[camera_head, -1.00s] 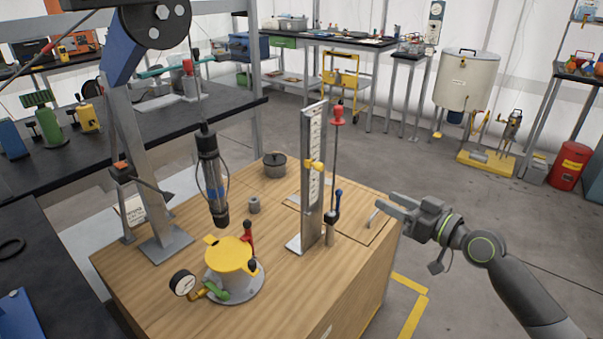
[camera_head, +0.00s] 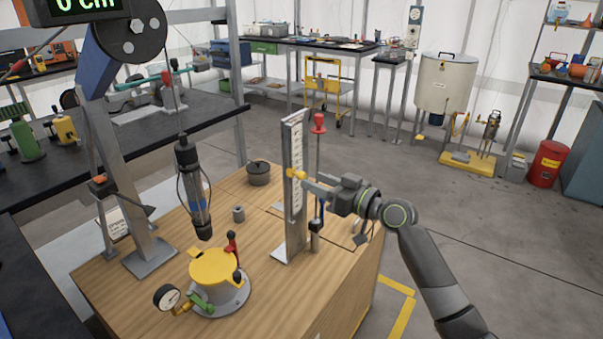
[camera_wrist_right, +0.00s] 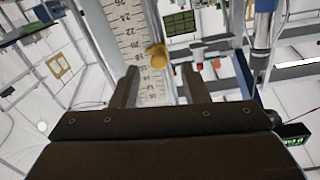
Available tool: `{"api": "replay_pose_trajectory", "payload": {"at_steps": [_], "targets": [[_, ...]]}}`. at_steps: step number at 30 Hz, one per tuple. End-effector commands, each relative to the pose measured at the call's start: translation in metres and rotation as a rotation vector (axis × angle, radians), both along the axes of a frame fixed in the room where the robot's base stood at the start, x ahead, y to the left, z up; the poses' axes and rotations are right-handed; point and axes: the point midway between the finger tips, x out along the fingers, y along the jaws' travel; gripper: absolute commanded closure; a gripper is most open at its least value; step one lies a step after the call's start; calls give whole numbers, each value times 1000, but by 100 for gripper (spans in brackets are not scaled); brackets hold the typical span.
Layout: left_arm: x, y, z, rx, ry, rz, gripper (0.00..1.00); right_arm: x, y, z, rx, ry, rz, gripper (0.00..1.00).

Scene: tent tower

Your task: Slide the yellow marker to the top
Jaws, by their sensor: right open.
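The yellow marker (camera_head: 297,174) sits on the upright metal scale (camera_head: 293,215), about midway up its height. It also shows in the right wrist view (camera_wrist_right: 157,56), beside the scale's printed numbers (camera_wrist_right: 130,25). My right gripper (camera_head: 308,183) is at the marker's right side in the head view. In the right wrist view its two fingers (camera_wrist_right: 160,86) are apart, and the marker appears just beyond the tips, between them. Contact with the marker cannot be told. My left gripper is not in view.
A rod with a red knob (camera_head: 318,123) stands just right of the scale, close to my right gripper. A yellow-topped device with a gauge (camera_head: 213,270) and a hanging cylinder (camera_head: 192,188) are left of it. The wooden table (camera_head: 270,295) is bare in front.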

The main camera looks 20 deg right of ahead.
Motion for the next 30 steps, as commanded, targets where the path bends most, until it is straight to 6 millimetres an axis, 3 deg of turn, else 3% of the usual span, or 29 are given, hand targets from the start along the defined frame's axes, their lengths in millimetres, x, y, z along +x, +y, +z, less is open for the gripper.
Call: {"api": "replay_pose_trajectory", "payload": {"at_steps": [3,9,21,30], "targets": [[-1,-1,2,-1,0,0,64,20,14,2,4,0,0,59],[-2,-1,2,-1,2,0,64,38,26,0,2,0,-1,59],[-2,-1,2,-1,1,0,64,44,30,0,-1,0,-2,59],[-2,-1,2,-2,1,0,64,44,30,0,-1,0,-2,97]]}}
